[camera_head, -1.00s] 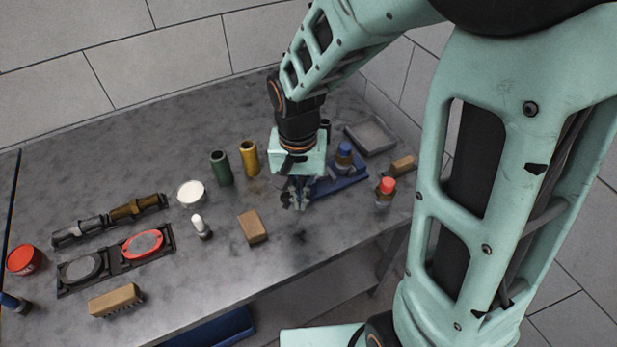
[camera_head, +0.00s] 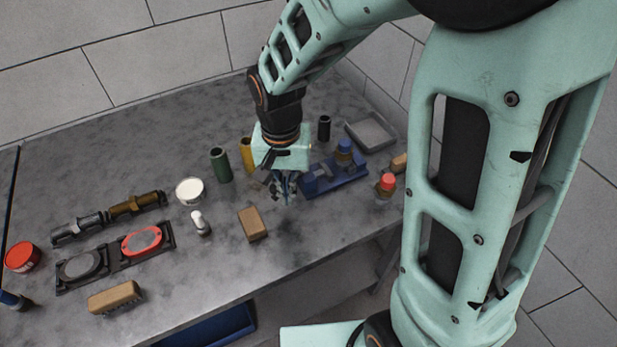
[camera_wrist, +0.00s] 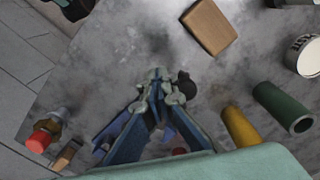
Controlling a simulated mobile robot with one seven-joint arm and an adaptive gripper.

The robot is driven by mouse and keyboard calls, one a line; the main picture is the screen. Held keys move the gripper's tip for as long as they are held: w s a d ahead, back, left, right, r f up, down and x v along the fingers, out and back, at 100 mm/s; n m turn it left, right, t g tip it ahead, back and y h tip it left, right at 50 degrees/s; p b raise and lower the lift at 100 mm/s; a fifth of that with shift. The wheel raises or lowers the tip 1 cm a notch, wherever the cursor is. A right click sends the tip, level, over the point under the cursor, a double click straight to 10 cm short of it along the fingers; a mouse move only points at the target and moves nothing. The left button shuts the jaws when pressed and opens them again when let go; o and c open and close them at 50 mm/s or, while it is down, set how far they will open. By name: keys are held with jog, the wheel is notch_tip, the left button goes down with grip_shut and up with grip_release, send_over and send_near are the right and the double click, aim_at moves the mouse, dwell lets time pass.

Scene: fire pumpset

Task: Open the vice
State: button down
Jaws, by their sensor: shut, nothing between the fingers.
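The blue vice (camera_head: 350,177) lies on the grey workbench at its right side, a low long body with an upright block near its left end. My gripper (camera_head: 286,197) points down just left of the vice's left end, shut and empty. In the wrist view the gripper (camera_wrist: 157,80) shows its fingertips together over the bench. There, the fingers hide most of the vice. A dark round knob (camera_wrist: 187,86) shows beside the fingertips; I cannot tell for certain whether it belongs to the vice. I cannot tell whether my fingers touch anything.
A yellow cylinder (camera_head: 246,152) and a green cylinder (camera_head: 221,165) stand left of my gripper. A brown block (camera_head: 252,224) lies in front. The bench front edge near the gripper is clear.

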aim_at(274, 187)
jog(key=shift+w+a, duration=0.2)
jog(key=shift+a, duration=0.35)
jog(key=shift+w+a, duration=0.5)
jog(key=shift+a, duration=0.35)
jog(key=shift+d, duration=0.25)
jog(key=shift+s+d, duration=0.45)
jog(key=shift+d, duration=0.05)
notch_tip(274, 187, up, 7)
jog(key=p, duration=0.5)
dwell(0.5)
dwell(0.4)
